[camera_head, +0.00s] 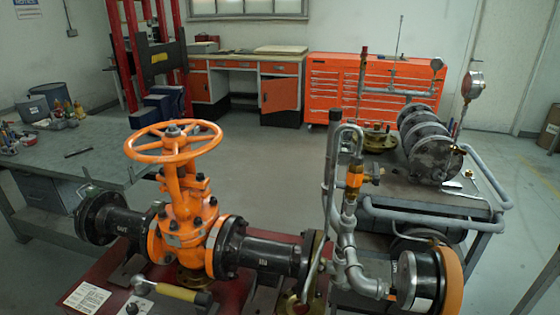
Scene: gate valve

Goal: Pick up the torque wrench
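A tool with a silver round head and a yellow, dark-tipped grip (180,292) lies at the bottom of the head view, in front of the orange gate valve (185,215). It looks like the torque wrench, but I cannot be sure. It lies over the red stand (108,272) that bears the valve. The valve has an orange handwheel on top and black flanged pipes on both sides. Neither of my grippers shows in this view.
A grey workbench (95,160) with small tools and bins stands at the left. Orange cabinets (335,95) line the back wall. The floor between is clear.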

